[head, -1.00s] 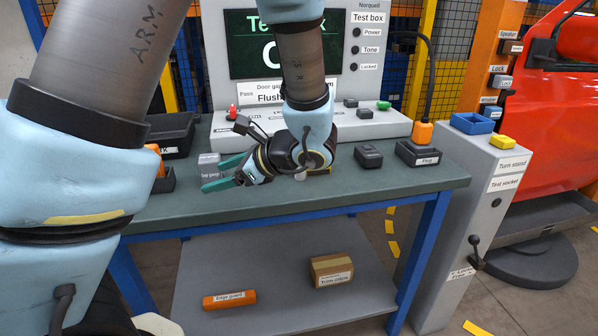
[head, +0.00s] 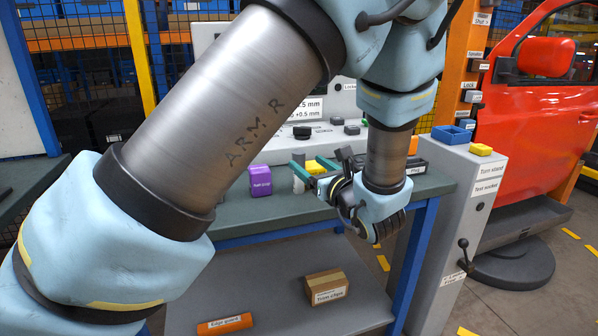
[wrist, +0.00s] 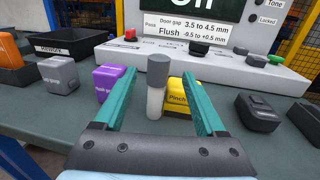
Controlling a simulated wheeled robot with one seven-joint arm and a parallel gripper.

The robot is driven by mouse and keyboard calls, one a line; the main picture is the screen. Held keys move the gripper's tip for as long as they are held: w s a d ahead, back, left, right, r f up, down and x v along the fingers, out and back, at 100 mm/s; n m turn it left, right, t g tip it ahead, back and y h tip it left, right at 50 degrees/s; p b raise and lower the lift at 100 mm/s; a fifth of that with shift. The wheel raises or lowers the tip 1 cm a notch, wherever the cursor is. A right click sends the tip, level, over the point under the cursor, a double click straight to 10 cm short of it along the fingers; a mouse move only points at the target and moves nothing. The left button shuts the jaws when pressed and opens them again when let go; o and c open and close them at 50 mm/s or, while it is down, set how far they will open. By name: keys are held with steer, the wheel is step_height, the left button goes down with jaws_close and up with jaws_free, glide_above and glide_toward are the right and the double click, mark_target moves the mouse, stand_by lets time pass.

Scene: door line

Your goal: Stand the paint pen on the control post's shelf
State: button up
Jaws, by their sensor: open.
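The paint pen, a white cylinder with a grey cap, stands upright on the bench in the wrist view (wrist: 156,88). In the head view only a small part of it (head: 298,184) shows beside the teal fingers. My gripper (wrist: 157,82) is open, with one finger on each side of the pen in the picture and a gap on both sides. In the head view my gripper (head: 309,167) is low over the bench's right part. The grey control post (head: 452,205) stands right of the bench.
A purple block (wrist: 107,84) and a grey block (wrist: 60,75) stand left of the pen. A yellow block (wrist: 181,95) is close behind it. A dark block (wrist: 258,112) lies to the right. The grey test box (wrist: 195,58) stands behind. A lever (head: 463,252) projects from the post.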

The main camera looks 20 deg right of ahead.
mark_target(302, 158)
steer(key=w, duration=0.2)
steer(key=w+p, duration=0.1)
steer(key=w, duration=0.2)
steer(key=shift+w+a+r, duration=0.15)
steer(key=shift+a+r, duration=0.05)
jaws_close()
stand_by(0.4)
